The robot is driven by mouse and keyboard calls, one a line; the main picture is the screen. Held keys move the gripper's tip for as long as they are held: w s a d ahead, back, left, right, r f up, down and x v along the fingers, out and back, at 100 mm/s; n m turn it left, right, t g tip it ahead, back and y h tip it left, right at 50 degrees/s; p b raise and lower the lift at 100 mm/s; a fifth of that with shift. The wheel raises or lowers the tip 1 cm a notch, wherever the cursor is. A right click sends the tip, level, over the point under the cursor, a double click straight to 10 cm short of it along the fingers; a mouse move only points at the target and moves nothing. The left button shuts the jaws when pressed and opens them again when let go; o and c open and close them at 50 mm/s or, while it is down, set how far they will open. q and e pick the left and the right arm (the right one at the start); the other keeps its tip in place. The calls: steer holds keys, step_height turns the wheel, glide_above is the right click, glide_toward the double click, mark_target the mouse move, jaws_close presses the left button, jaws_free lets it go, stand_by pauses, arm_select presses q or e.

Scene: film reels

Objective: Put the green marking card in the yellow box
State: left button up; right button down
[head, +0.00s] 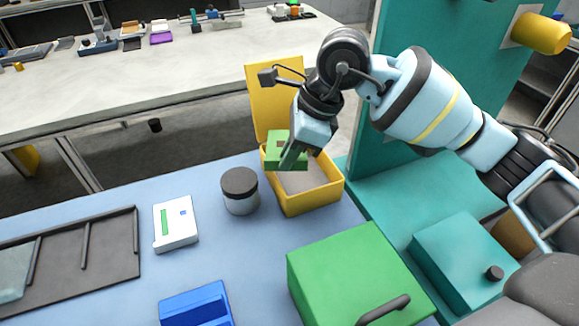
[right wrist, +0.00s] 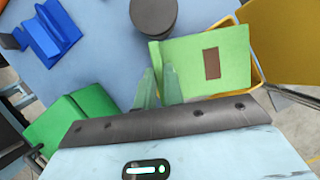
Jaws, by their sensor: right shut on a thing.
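The green marking card (head: 275,146) is in my right gripper (head: 288,160), over the left back part of the yellow box (head: 312,200). The box is open, with its lid (head: 268,97) upright at the back and a grey inside. In the right wrist view the card (right wrist: 232,52) has a brown patch and lies across the fingertips of the right gripper (right wrist: 160,88). It covers most of the box, whose yellow rim (right wrist: 258,72) shows behind it. I cannot tell whether card and box touch. My left gripper is not in view.
A dark-lidded jar (head: 240,190) stands just left of the box. A white device (head: 176,222), a blue block (head: 197,304) and a dark tray (head: 100,262) lie farther left. A large green box (head: 350,268) stands in front, and a teal case (head: 462,252) is at right.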

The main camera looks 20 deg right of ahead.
steer(key=shift+f, duration=1.8)
steer(key=shift+f, duration=0.3)
steer(key=c, duration=1.5)
jaws_free()
steer(key=shift+r, duration=0.15)
steer(key=shift+r, duration=0.35)
steer(key=v, duration=1.1)
steer(key=shift+d+r, duration=0.25)
steer(key=shift+s, duration=0.1)
